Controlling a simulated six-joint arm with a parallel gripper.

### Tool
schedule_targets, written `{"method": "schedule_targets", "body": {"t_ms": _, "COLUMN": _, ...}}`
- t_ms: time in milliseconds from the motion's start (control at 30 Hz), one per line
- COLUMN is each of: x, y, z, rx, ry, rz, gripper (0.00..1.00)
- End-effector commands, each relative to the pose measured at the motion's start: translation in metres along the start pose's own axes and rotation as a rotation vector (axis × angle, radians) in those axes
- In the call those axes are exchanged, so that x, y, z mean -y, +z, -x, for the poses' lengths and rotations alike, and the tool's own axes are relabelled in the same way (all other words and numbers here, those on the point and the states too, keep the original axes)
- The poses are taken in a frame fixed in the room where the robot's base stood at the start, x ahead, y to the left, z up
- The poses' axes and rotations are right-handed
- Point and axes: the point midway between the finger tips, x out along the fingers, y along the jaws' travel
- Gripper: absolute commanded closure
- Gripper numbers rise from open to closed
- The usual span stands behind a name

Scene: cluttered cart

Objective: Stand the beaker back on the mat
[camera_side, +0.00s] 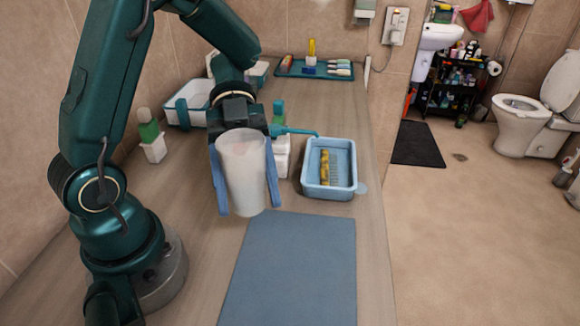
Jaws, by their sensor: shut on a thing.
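My gripper (246,190) is shut on a pale, translucent beaker (244,172), with one blue finger on each side of it. The beaker is upright, or nearly so, with its wide mouth at the top. It shows just behind the far left corner of the blue-grey mat (290,270). I cannot tell for sure how high its base is above the counter. The mat lies flat and bare at the front of the counter.
A light blue tub (313,190) with a yellow item stands right of the beaker, behind the mat. White boxes (283,158) stand behind the beaker. A teal tray (290,68) with small items is at the back.

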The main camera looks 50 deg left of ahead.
Motion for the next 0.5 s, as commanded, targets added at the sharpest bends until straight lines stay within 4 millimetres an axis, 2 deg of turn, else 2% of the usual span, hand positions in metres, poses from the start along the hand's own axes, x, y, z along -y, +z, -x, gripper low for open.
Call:
{"method": "schedule_targets", "body": {"t_ms": 300, "x": -0.006, "y": 0.006, "z": -0.078, "rx": -0.002, "ry": 0.011, "rz": 0.005, "gripper": 0.89}}
{"method": "schedule_targets", "body": {"t_ms": 500, "x": -0.007, "y": 0.010, "z": -0.119, "rx": -0.001, "ry": 0.006, "rz": 0.005, "gripper": 0.89}}
